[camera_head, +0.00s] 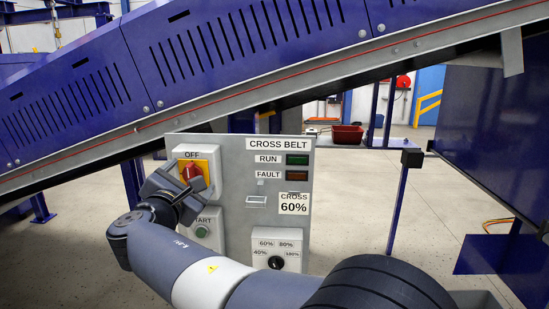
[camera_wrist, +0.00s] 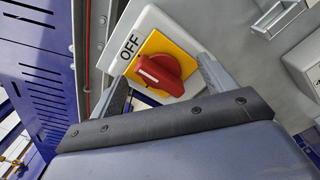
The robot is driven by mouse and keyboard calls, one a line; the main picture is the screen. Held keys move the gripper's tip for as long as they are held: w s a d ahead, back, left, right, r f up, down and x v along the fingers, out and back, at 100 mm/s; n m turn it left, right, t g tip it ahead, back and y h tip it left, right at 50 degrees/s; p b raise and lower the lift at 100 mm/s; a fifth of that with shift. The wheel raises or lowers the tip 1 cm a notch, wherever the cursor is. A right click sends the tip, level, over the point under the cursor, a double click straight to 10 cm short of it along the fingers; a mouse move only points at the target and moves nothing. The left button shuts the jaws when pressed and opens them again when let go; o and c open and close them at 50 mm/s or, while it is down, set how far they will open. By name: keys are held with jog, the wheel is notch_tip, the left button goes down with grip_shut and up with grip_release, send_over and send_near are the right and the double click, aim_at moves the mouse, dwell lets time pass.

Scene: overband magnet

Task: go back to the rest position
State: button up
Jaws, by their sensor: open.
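My gripper (camera_head: 187,186) is at the upper left of the grey control panel (camera_head: 235,165), close to the red rotary switch (camera_head: 192,171) on its yellow plate, under the label OFF. In the wrist view the red switch knob (camera_wrist: 160,74) lies between the two spread fingers (camera_wrist: 165,90). The fingers are open, one on each side of the knob. I cannot tell whether they touch the switch housing. My arm reaches up from the lower right of the head view and partly covers the START box (camera_head: 205,232).
The panel also carries a green RUN lamp (camera_head: 297,160), a FAULT lamp (camera_head: 297,175) and a speed dial box (camera_head: 277,252). A blue slanted conveyor (camera_head: 200,55) passes above. A blue post (camera_head: 401,200) stands to the right. Open floor (camera_head: 445,195) shows at right.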

jog(key=n+p, duration=0.2)
jog(key=p, duration=0.1)
jog(key=n+p, duration=0.2)
jog(key=p, duration=0.1)
jog(key=n+p, duration=0.3)
jog(key=shift+a+r, duration=0.15)
jog(key=shift+r, duration=0.1)
jog(key=shift+s+a+f+b, duration=0.1)
jog(key=shift+s+b, duration=0.2)
jog(key=shift+s, duration=0.85)
jog(key=shift+s+a+f+b, duration=0.1)
jog(key=shift+s+b, duration=0.15)
jog(key=shift+s, duration=0.9)
jog(key=shift+d, duration=0.1)
